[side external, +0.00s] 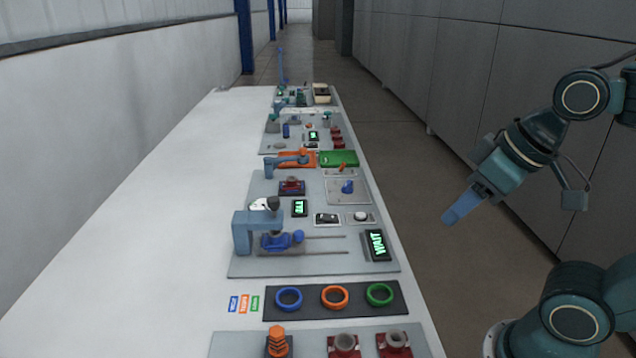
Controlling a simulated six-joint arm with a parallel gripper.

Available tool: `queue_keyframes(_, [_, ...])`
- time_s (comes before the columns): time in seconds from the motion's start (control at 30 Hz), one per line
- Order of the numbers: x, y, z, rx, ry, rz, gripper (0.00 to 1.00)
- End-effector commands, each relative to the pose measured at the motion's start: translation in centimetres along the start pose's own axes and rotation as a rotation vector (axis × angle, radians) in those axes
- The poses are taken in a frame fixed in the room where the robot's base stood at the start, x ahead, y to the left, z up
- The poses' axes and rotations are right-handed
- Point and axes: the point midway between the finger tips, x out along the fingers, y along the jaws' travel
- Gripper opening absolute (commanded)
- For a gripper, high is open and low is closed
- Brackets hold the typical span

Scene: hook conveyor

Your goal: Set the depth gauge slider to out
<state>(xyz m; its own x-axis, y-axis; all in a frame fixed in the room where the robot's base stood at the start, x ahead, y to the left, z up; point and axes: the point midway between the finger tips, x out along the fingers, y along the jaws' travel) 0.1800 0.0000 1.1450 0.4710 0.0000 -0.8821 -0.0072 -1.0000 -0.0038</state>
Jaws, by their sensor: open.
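A blue slider (276,242) with a round blue knob (298,237) sits on two thin rails (325,245) on a grey panel; it looks like the depth gauge slider, though no label for it is readable. It stands at the left part of the rails, beside a blue-grey frame (242,234). The rails run clear to its right. My gripper (450,218) is open and empty, in the air to the right of the table and well apart from the slider. Its two fingers overlap in this view.
A display (377,245) reading WAIT stands at the rails' right end. Behind are a smaller display (300,208), a switch (326,219) and a white button (361,217). Blue, orange and green rings (379,294) lie in front. The white table's left side (130,240) is bare.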

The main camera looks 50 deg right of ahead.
Motion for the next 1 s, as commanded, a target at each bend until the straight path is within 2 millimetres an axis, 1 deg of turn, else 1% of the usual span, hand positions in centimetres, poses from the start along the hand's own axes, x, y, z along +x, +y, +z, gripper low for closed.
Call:
queue_keyframes(0.17, [-0.1, 0.0, -1.3, 0.061, -0.016, 0.002, 0.46])
queue_keyframes(0.27, [0.0, 0.1, -2.6, 0.130, -0.034, 0.004, 0.46])
queue_keyframes(0.43, [0.3, 0.1, -5.9, 0.294, -0.072, 0.015, 0.46])
queue_keyframes(0.57, [1.0, 0.2, -8.6, 0.436, -0.105, 0.029, 0.46])
queue_keyframes(0.77, [2.7, 0.4, -12.7, 0.651, -0.151, 0.059, 0.46])
queue_keyframes(1.0, [5.7, 0.7, -17.1, 0.909, -0.201, 0.108, 0.46])
